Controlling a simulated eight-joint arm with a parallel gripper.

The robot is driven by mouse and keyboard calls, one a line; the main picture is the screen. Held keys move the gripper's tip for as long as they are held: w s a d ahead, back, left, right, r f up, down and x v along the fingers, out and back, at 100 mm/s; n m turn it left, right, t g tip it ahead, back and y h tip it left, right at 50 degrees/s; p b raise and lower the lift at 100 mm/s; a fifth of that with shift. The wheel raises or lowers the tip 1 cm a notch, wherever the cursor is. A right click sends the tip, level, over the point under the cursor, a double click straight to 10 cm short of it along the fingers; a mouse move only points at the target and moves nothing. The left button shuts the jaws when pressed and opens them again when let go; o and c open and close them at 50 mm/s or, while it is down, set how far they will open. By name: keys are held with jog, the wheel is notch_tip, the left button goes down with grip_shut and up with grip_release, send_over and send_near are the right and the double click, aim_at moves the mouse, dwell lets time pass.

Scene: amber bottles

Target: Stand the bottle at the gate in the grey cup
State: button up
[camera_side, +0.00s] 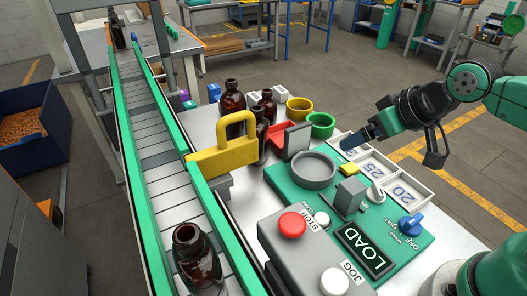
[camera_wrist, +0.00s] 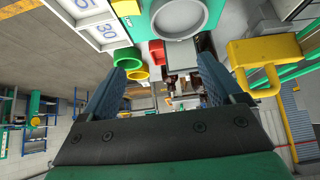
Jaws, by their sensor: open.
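The grey cup (camera_side: 314,184) is a round, open ring on the green panel; its interior looks empty. It also shows at the top of the wrist view (camera_wrist: 207,20). The yellow gate (camera_side: 222,158) stands at the conveyor's right rail and shows at right in the wrist view (camera_wrist: 262,52). A brown bottle (camera_side: 197,262) stands upright on the near end of the belt, apart from the gate. Several more brown bottles (camera_side: 232,98) stand on the table just behind the gate. My gripper (camera_side: 352,141) is open and empty, above the numbered tray, right of the cup; its fingers (camera_wrist: 160,70) show apart.
The numbered tray (camera_side: 413,186) lies right of the cup. A yellow bowl (camera_side: 299,104), a green bowl (camera_side: 321,132) and a red bin (camera_side: 280,142) stand behind it. A grey control box (camera_side: 285,250) with a red stop button stands in front. Another bottle (camera_side: 118,36) is on the far belt.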

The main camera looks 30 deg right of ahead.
jog(key=shift+o, duration=0.4)
jog(key=shift+s+d, duration=0.15)
jog(key=n+g+y, duration=0.3)
jog(key=n+g, duration=0.1)
jog(key=n, duration=0.4)
send_near(261, 109)
jog(key=x, duration=0.5)
jog(key=shift+f, duration=0.25)
jog(key=shift+w+a+f+n, duration=0.3)
jog(key=shift+w+f+n, duration=0.1)
jog(key=shift+f, duration=0.1)
jog(key=shift+x, duration=2.55)
grip_shut()
